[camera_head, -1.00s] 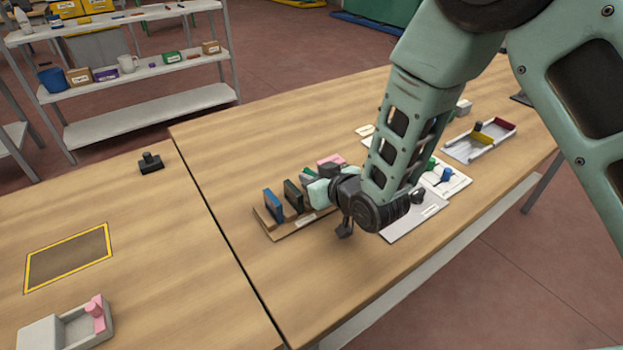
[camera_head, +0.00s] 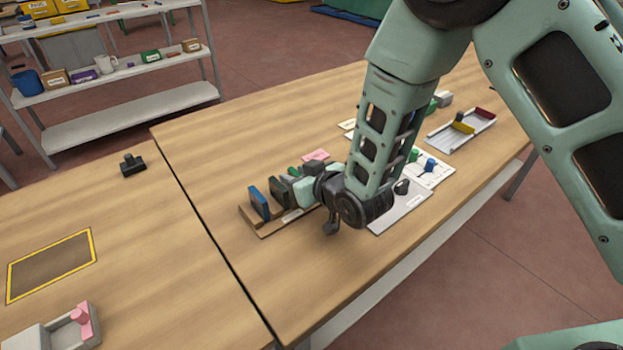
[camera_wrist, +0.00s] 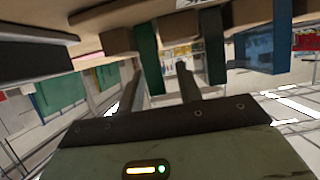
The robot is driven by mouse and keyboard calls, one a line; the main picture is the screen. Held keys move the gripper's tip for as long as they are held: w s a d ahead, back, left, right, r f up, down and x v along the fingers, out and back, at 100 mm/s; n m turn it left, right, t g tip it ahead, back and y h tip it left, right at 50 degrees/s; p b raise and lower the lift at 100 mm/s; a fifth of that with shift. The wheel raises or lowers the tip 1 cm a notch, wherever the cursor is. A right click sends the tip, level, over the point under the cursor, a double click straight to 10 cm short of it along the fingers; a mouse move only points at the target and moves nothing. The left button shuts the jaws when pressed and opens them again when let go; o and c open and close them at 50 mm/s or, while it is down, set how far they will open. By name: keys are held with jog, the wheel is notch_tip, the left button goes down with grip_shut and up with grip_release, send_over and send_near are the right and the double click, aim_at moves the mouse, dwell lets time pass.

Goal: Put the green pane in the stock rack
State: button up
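A wooden slotted rack (camera_head: 264,231) with a pale label stands on the workbench; I cannot read whether it is the stock rack. A blue pane (camera_head: 259,203) stands upright at its left end, with a dark green pane (camera_head: 278,191) beside it. More greenish pieces behind are partly hidden by my gripper. In the wrist view, a green pane (camera_wrist: 147,50) is close to the left finger, a second dark green pane (camera_wrist: 214,55) is outside the right finger, and the blue pane (camera_wrist: 264,48) is farther right. My gripper (camera_wrist: 160,72) is open, its fingers apart, close to the panes.
A grey plate (camera_head: 400,212) and a white board with green and blue knobs (camera_head: 437,172) lie right of my gripper. A white divided tray (camera_head: 455,135) is farther back. The left table has a yellow-bordered mat (camera_head: 50,265), a black stamp-like object (camera_head: 132,165) and clear room.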

jog(key=s+d+r+g+h, duration=0.2)
jog(key=s+d+r+g, duration=0.1)
jog(key=s, duration=0.7)
jog(key=s+d+r+g+h, duration=0.2)
jog(key=s+d+r+g, duration=0.2)
jog(key=s, duration=0.6)
jog(key=s+d+r+g+h, duration=0.2)
jog(key=s+d+r+g, duration=0.2)
jog(key=s, duration=0.6)
notch_tip(320, 180, up, 2)
jog(key=d, duration=0.2)
jog(key=shift+s+d+n+h, duration=0.3)
jog(key=shift+d+n+h, duration=0.1)
